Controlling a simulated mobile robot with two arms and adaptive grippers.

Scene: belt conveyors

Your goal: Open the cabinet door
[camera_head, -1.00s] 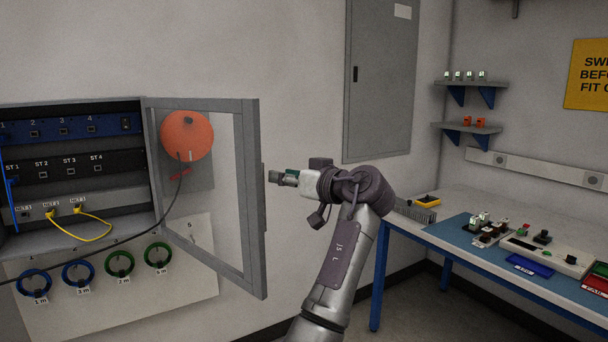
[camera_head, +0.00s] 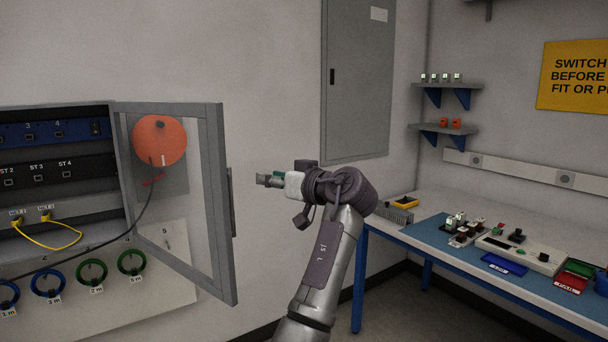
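The wall cabinet (camera_head: 57,106) is at the left, its left part cut off by the picture edge. Its grey-framed door (camera_head: 216,200), with a clear pane, stands swung open to the right of the cabinet. An upright handle (camera_head: 230,201) is on the door's free edge. My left gripper (camera_head: 262,180) is just right of that edge, pointing left, with a small gap in the picture between them. It holds nothing that I can see; its fingers are too small and side-on to tell open from shut. My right gripper is out of view.
An orange reel (camera_head: 160,139) shows through the door pane, with a dark cable running left. Coiled cables (camera_head: 91,271) hang on a panel below. A workbench (camera_head: 415,201) with parts stands right. A tall grey wall cabinet (camera_head: 357,90) is behind.

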